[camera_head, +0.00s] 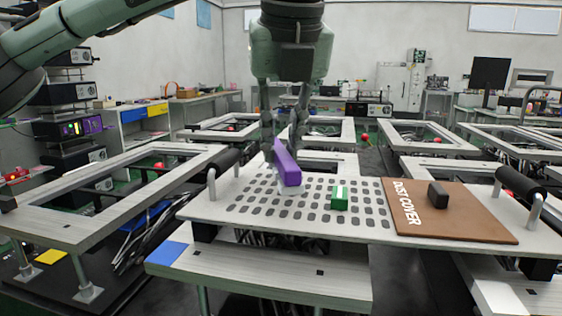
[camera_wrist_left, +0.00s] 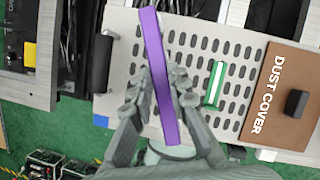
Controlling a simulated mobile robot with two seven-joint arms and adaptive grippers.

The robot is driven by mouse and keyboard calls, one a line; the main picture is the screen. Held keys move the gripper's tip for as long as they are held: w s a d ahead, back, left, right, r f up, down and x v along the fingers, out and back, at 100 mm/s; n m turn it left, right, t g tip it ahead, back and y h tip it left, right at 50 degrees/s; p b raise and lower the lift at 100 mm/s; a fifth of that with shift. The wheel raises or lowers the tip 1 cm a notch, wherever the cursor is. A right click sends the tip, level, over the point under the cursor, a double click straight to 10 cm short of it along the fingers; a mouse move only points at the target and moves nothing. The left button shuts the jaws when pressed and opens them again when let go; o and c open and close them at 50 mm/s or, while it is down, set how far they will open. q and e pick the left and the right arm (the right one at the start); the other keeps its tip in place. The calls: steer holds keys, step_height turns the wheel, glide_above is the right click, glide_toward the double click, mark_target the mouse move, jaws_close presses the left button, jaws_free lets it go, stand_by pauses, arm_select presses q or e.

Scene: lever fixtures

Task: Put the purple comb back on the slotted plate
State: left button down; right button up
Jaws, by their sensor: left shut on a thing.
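The purple comb (camera_head: 287,166) is a long purple bar held in my left gripper (camera_head: 284,140), above the slotted plate (camera_head: 222,207). In the left wrist view the comb (camera_wrist_left: 160,80) runs between the fingers of my left gripper (camera_wrist_left: 160,88), which is shut on it. The slotted plate (camera_wrist_left: 118,75) is pale with rows of dark slots. Whether the comb's lower edge touches the plate I cannot tell. A green block (camera_head: 340,198) with a white stripe sits on the plate, right of the comb; it also shows in the left wrist view (camera_wrist_left: 214,84). My right gripper is not in view.
A brown dust cover (camera_head: 455,222) with a black knob (camera_head: 438,195) lies at the plate's right end. Black handles (camera_head: 229,166) (camera_head: 520,188) rise at both ends. Several slots left of the green block are bare.

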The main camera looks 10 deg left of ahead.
mark_target(282, 152)
arm_select(q)
step_height(282, 152, down, 3)
steer(key=shift+r, duration=0.15)
steer(key=shift+f, duration=0.2)
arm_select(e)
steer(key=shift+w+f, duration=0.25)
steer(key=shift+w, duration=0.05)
arm_select(q)
steer(key=shift+f, duration=0.1)
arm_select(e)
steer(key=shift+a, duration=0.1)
